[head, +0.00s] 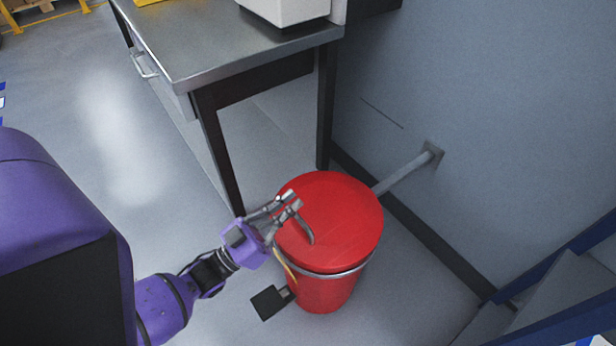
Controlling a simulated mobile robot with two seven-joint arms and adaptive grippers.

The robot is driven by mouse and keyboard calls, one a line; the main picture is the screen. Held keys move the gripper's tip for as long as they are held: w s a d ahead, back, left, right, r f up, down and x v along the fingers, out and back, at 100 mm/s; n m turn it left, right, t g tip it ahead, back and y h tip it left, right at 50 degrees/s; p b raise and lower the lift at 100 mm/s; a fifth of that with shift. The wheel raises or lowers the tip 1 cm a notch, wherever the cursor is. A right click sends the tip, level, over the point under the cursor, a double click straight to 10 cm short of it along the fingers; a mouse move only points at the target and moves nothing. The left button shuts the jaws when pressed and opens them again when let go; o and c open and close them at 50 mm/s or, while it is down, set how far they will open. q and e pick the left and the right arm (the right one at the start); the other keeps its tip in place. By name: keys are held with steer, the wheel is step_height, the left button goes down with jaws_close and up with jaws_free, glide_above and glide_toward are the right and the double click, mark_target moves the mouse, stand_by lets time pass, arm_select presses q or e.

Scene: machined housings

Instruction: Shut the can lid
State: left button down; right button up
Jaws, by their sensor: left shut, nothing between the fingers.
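A red round can (325,291) stands on the floor near the wall. Its red lid (345,215) lies over the top, and a pale metal band runs around the can just below it. The lid looks down on the rim; a small gap on the far side cannot be ruled out. A dark pedal (270,302) sticks out at the can's lower left. My left gripper (301,218) is shut and empty, over the left part of the lid. Whether its fingers touch the lid is hard to tell. My right gripper is not in view.
A metal-topped table (215,50) with dark legs stands behind the can. A grey pipe (405,172) runs from the wall to behind the can. Blue-edged steps (560,290) are at the lower right. Open floor (120,140) lies to the left.

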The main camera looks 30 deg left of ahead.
arm_select(q)
steer(key=b, duration=0.3)
glide_above(285, 239)
steer(key=shift+t, duration=0.3)
steer(key=f, duration=0.4)
steer(key=shift+w+d+f, duration=0.1)
steer(key=shift+w+f, duration=0.15)
steer(key=shift+s+f+b, duration=0.1)
steer(key=shift+f+b, duration=0.25)
steer(key=shift+b, duration=0.15)
steer(key=shift+s+f, duration=0.1)
steer(key=shift+f, duration=0.05)
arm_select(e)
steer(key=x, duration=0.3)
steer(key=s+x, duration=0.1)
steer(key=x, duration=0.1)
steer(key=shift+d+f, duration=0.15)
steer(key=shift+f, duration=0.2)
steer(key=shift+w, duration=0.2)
